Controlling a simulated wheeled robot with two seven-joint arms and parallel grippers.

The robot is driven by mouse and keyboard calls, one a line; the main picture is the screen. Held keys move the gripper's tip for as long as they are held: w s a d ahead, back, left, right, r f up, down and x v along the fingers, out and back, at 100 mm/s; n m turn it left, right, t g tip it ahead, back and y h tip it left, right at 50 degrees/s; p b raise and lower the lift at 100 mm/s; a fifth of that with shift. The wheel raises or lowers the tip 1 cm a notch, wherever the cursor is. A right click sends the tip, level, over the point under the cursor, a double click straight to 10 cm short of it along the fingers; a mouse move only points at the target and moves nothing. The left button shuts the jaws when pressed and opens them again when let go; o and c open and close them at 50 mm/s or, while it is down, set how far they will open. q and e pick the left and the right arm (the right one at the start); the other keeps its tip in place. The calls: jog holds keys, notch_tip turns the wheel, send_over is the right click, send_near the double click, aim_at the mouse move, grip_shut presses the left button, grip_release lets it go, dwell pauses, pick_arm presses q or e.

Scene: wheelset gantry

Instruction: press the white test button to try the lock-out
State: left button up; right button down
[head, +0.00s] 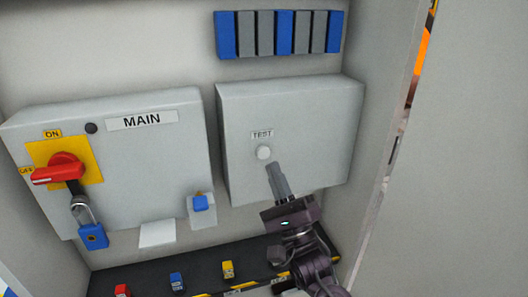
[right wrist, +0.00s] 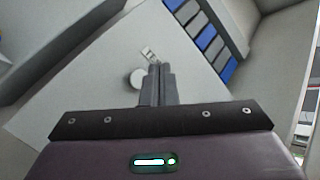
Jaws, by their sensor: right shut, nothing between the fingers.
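The white round test button (head: 263,152) sits under a TEST label (head: 262,134) on the front of a grey box (head: 320,110). My right gripper (head: 271,166) is shut and empty. In the head view its fingertips are just below and right of the button. In the right wrist view the button (right wrist: 137,78) shows left of the fingertips (right wrist: 159,68); I cannot tell whether they touch the box. On the MAIN box (head: 150,150), the red switch handle (head: 58,170) points left, with a blue padlock (head: 93,236) hanging below it. My left gripper is not in view.
Blue and grey modules (head: 284,34) are mounted above the test box. Red, blue and yellow padlocks (head: 227,269) lie on a dark shelf (head: 145,275) below. A blue item (head: 200,202) sits in a small holder on the MAIN box. A cabinet side wall (head: 385,100) rises at right.

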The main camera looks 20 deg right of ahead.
jog(key=shift+s, duration=1.15)
